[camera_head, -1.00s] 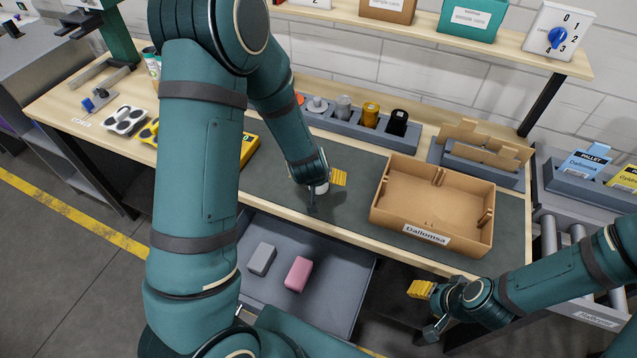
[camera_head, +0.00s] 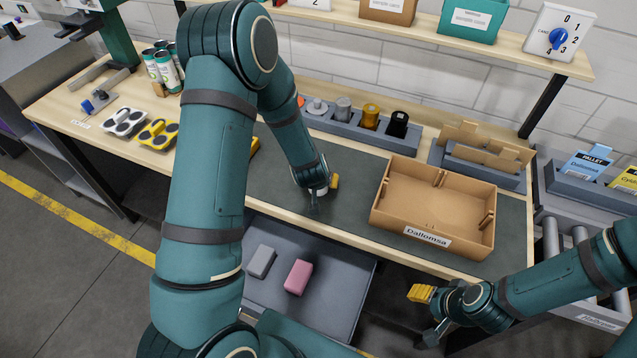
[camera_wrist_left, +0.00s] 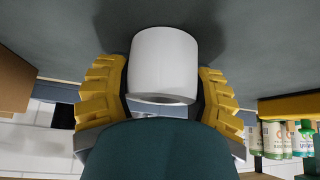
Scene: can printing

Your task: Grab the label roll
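The white label roll (camera_wrist_left: 163,65) is a plain cylinder, seen in the left wrist view between the two yellow-padded fingers of my left gripper (camera_wrist_left: 163,88). In the head view only a small white part of it (camera_head: 322,190) shows on the dark mat, mostly hidden by my left gripper (camera_head: 325,194). The fingers are close along both sides of the roll; I cannot tell whether they press on it. My right gripper (camera_head: 428,312) is open and empty in front of the table, at the lower right.
An open cardboard box (camera_head: 430,207) stands right of my left gripper. A grey holder (camera_head: 345,127) with several spools is behind it. Below the table edge, an open drawer (camera_head: 325,318) holds a grey block (camera_head: 261,261) and a pink block (camera_head: 298,277). Cans (camera_head: 160,70) stand at the back left.

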